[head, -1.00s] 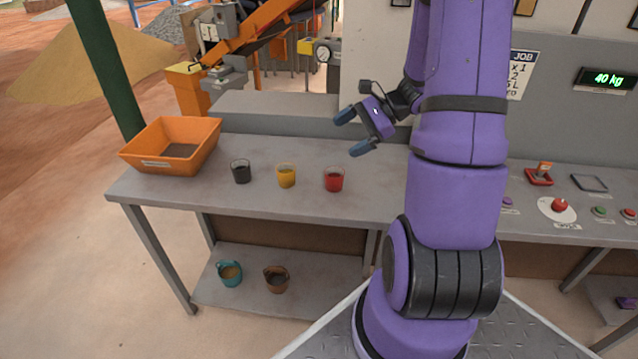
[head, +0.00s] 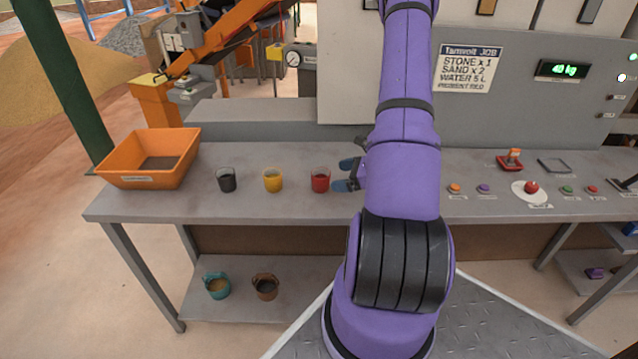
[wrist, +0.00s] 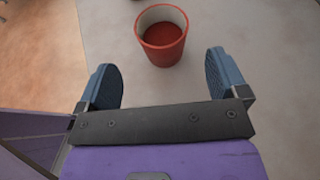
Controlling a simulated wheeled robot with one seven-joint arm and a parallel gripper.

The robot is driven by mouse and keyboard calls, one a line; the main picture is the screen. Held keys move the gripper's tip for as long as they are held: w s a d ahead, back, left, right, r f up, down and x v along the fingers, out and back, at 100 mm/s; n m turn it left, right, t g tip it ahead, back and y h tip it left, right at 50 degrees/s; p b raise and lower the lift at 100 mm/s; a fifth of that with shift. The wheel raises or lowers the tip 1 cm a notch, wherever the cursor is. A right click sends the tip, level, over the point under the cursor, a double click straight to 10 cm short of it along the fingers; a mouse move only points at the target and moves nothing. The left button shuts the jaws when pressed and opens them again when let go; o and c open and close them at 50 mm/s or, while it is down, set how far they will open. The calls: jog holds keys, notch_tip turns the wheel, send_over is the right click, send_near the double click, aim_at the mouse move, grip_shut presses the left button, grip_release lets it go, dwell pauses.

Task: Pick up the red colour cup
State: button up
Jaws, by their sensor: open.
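The red cup (head: 320,181) stands upright on the grey table, at the right end of a row of three cups. My gripper (wrist: 166,75) is open, with nothing between the blue fingers.
A yellow cup (head: 273,180) and a black cup (head: 226,180) stand left of the red one. An orange bin (head: 150,160) sits at the table's left end. Buttons, including a red one (head: 531,187), lie to the right.

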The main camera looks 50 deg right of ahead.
aim_at(322, 177)
jog(key=shift+d+x, duration=0.1)
jog(key=shift+x, duration=1.75)
jog(key=shift+d+x, duration=0.15)
jog(key=shift+x, duration=1.7)
jog(key=c, duration=1.2)
jog(key=shift+r, duration=0.1)
